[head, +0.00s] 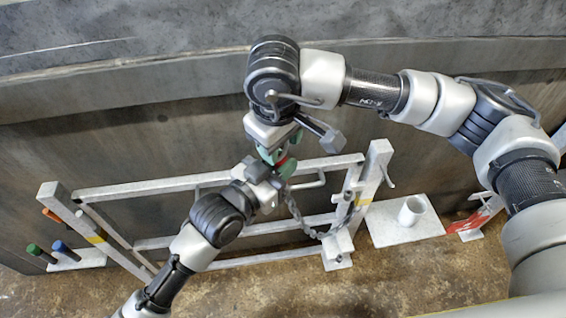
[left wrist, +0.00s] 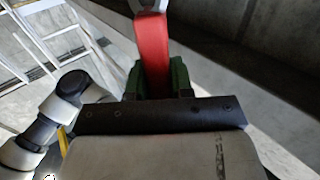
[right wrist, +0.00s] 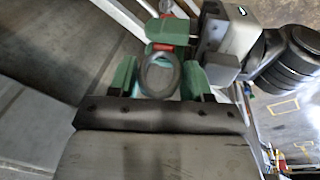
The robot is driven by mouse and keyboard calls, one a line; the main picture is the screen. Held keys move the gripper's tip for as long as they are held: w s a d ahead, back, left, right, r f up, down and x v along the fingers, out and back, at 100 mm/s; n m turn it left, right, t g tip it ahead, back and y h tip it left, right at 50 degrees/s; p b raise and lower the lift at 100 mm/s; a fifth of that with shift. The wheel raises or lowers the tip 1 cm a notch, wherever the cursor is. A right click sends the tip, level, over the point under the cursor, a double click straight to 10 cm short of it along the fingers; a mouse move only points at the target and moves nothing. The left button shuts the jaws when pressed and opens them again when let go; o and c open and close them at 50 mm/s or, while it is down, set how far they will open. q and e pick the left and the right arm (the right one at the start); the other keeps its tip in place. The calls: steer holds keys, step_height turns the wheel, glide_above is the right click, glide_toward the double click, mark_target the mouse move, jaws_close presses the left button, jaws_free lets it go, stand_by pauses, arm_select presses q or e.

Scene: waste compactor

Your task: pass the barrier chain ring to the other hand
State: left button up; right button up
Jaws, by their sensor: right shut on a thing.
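The barrier chain (head: 299,212) hangs from between my two grippers and curves down toward the right gate post. Its grey ring (right wrist: 158,75) shows between the green fingers of my right gripper (right wrist: 159,82), which is shut on it. A red part (left wrist: 152,50) stands between the green fingers of my left gripper (left wrist: 157,78), close to both; I cannot tell whether they grip it. In the head view my left gripper (head: 272,174) is just below my right gripper (head: 273,152), nearly touching. The fingers hide much of the ring there.
A pale metal gate frame (head: 150,187) stands below and behind the grippers, its right post (head: 378,165) close by. A white cup (head: 412,211) sits on a plate at right. A dark wall rises behind.

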steer(key=o, duration=1.4)
steer(key=shift+a, duration=0.1)
steer(key=shift+r, duration=0.15)
